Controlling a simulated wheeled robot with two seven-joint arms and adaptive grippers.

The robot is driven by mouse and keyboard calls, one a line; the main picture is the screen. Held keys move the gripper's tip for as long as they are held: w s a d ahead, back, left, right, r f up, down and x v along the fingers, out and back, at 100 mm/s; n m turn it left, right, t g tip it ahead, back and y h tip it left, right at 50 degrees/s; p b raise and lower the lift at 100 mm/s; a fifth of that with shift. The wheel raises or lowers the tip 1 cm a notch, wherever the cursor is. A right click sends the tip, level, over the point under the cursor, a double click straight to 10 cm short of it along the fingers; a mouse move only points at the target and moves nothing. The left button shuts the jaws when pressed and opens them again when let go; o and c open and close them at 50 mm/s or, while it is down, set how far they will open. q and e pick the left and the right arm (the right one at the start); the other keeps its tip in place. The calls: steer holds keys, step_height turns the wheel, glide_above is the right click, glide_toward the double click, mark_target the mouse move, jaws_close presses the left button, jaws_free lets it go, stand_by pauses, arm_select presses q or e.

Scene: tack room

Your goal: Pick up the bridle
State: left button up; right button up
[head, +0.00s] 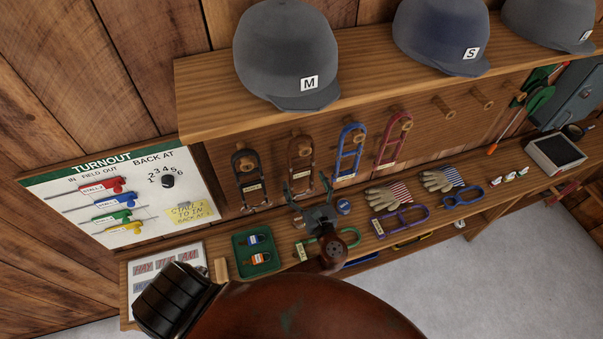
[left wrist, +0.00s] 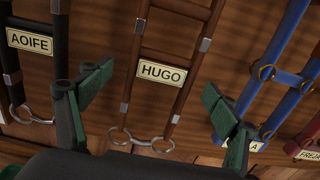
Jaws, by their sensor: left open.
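Several bridles hang on wooden pegs under the shelf. The brown bridle (head: 302,174) has a plate reading HUGO and a metal ring bit at its lower end; it fills the middle of the left wrist view (left wrist: 173,45). A black bridle (head: 249,178) with an AOIFE plate hangs left of it. A blue bridle (head: 349,150) and a red bridle (head: 391,140) hang to the right. My left gripper (head: 307,186) is open and empty, in front of the brown bridle's lower part, its green-padded fingers to either side of it. I cannot tell the exact gap. My right gripper is out of view.
Above is a shelf (head: 365,75) with grey helmets. A turnout board (head: 95,205) stands left. Two pegs at right are bare.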

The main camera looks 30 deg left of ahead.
mark_target(302, 175)
arm_select(q)
steer(key=x, duration=0.3)
steer(key=shift+w+f, duration=0.2)
steer(key=shift+w, duration=0.1)
steer(key=shift+a+r, duration=0.1)
steer(key=shift+a, duration=0.2)
steer(key=shift+w+d, duration=0.1)
steer(key=shift+c, duration=0.5)
steer(key=c, duration=1.6)
steer(key=shift+c, duration=0.5)
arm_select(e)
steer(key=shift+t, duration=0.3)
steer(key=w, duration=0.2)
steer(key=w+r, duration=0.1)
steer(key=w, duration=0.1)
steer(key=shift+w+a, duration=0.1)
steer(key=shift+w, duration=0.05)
